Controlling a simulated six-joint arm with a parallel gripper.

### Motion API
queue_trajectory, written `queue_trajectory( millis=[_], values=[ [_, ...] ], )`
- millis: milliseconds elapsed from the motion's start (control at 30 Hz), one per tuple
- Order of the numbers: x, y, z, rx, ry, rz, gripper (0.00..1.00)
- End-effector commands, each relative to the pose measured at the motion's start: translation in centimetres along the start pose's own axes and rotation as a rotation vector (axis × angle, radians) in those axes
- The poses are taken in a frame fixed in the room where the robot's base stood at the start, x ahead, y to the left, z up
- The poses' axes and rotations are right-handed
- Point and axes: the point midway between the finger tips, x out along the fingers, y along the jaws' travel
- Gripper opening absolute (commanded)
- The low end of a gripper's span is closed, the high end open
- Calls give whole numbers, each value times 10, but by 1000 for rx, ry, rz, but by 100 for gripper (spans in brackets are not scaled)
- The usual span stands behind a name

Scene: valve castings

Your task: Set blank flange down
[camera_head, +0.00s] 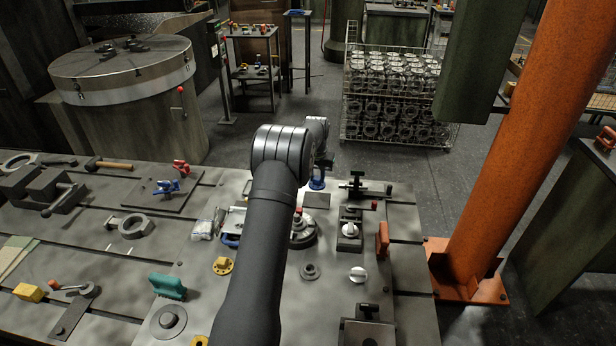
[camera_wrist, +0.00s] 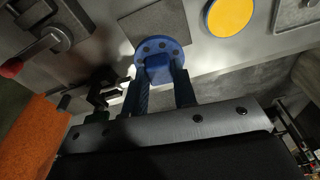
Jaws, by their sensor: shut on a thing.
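The blank flange is a blue round disc with bolt holes and a raised block in its middle. It shows in the wrist view (camera_wrist: 178,53), and as a small blue shape (camera_head: 317,184) near the table's far edge in the head view. My gripper (camera_wrist: 161,84) is shut on the block, one finger on each side. The same gripper (camera_head: 321,166) is partly hidden behind my arm in the head view.
A yellow disc (camera_wrist: 230,16) lies to the flange's right in the wrist view. A dark clamp (camera_head: 361,187) stands right of the flange in the head view. An orange column (camera_head: 520,140) rises beyond the right edge.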

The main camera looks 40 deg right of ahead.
Motion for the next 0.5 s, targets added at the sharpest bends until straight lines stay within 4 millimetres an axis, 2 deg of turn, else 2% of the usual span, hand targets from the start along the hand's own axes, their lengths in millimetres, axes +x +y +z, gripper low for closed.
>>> queue_trajectory(
  millis=[500],
  values=[
    [4, 0, 0, 0, 1, 0, 0]
  ],
)
